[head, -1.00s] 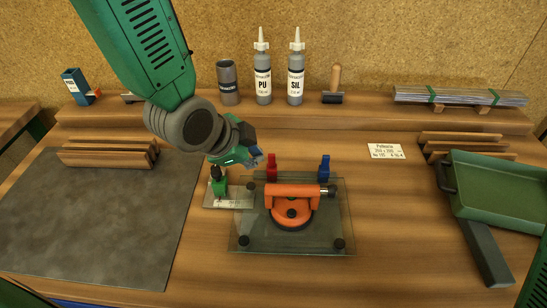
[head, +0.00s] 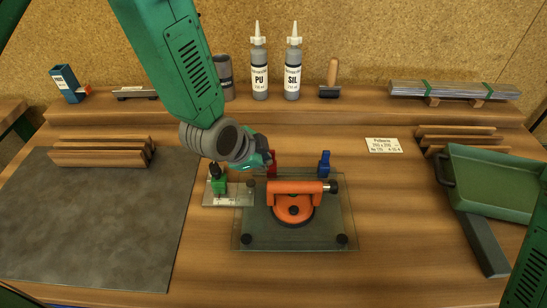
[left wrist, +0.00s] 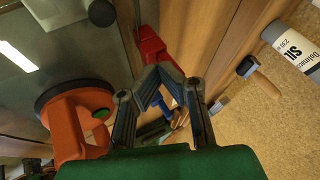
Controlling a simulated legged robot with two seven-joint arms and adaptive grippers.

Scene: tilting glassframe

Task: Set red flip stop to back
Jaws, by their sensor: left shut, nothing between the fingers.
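The red flip stop (head: 272,159) stands upright at the back edge of the glass pane (head: 250,228), left of the blue flip stop (head: 324,163). My left gripper (head: 265,163) is shut and empty, right beside the red flip stop and partly covering it in the head view. In the left wrist view the red flip stop (left wrist: 151,44) lies just beyond the closed fingertips (left wrist: 160,72). I cannot tell whether they touch. My right gripper is out of view.
An orange suction lifter (head: 292,205) sits on the glass. A green clamp-like piece (head: 219,184) stands close left. Bottles (head: 260,75) line the back shelf, and a green tray (head: 500,185) is at right. Bare bench lies right of the glass.

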